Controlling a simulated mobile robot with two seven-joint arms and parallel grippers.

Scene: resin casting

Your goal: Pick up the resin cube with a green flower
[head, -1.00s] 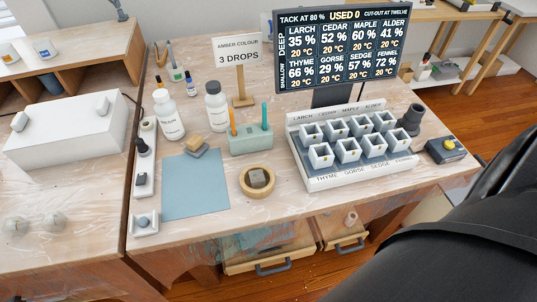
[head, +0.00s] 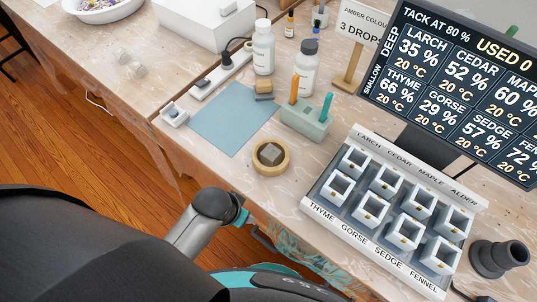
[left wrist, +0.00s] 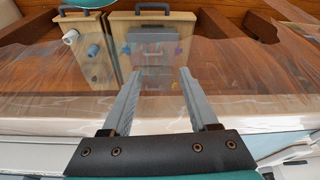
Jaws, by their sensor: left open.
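I cannot make out a resin cube with a green flower in either current view. My right gripper is not in view.
A blue mat (head: 232,115), a green holder with sticks (head: 305,122), white bottles (head: 263,52) and a dark cylindrical stand (head: 500,257) occupy the bench. A display board (head: 455,75) stands behind the tray.

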